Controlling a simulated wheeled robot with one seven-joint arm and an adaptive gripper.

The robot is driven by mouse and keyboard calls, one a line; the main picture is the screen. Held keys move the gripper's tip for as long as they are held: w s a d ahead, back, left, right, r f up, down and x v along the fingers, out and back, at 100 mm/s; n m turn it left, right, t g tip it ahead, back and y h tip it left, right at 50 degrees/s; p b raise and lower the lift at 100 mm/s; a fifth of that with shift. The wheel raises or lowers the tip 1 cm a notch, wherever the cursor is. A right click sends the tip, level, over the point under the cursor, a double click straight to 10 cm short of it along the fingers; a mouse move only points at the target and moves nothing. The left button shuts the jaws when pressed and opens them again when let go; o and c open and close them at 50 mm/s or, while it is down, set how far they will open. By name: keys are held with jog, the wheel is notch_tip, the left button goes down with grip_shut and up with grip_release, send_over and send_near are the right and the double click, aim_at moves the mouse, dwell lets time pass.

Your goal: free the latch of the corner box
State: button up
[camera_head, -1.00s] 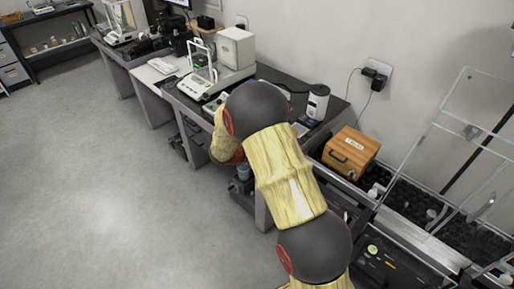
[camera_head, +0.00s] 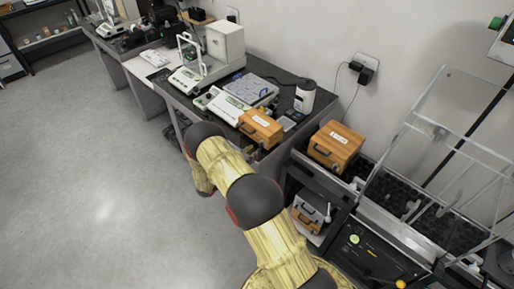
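A wooden box (camera_head: 336,148) with a white label on top and a dark handle on its front stands in the corner by the wall, right of the weighing table. A second, smaller wooden box (camera_head: 260,128) with a label and dark handle stands near the table's front edge. The frames do not show which is the corner box. Any latch is too small to make out. My arm reaches from the bottom of the picture toward the table's front, left of both boxes. My gripper is not visible, so its state does not show.
The weighing table (camera_head: 281,152) carries balances, a grey tray (camera_head: 250,88) and a white canister (camera_head: 305,97). A shelf below the corner holds another box (camera_head: 306,222). A clear-walled frame (camera_head: 440,130) stands at the right. The grey floor (camera_head: 90,190) at left is free.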

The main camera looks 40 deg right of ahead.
aim_at(261, 146)
jog(key=shift+w+d, duration=0.2)
jog(key=shift+d, duration=1.95)
grip_shut()
